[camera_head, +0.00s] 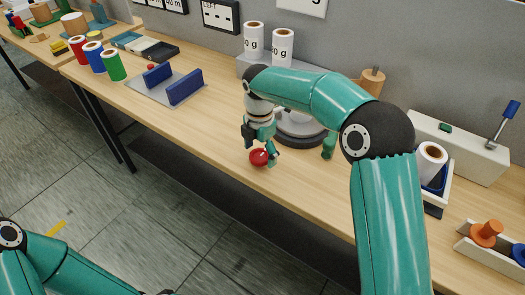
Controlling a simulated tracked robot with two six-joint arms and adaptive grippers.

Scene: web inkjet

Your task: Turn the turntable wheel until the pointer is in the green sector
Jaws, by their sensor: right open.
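The turntable wheel (302,131) is a grey disc with a dark rim on the bench, partly hidden behind my right arm. I cannot make out its pointer or green sector. My right gripper (260,144) is open and points down at the wheel's front left. A red ball (259,158) shows right at its fingertips; I cannot tell whether they touch it. A small green upright piece (329,146) stands at the wheel's right edge. My left arm is low at the bottom left, and its gripper does not show.
Behind the wheel, white rolls (283,47) stand on a grey block. To the left are a plate with blue uprights (184,86) and several coloured spools (114,65). To the right are a white box with a blue-tipped lever (509,111) and an orange spool (486,233). The bench front-left is clear.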

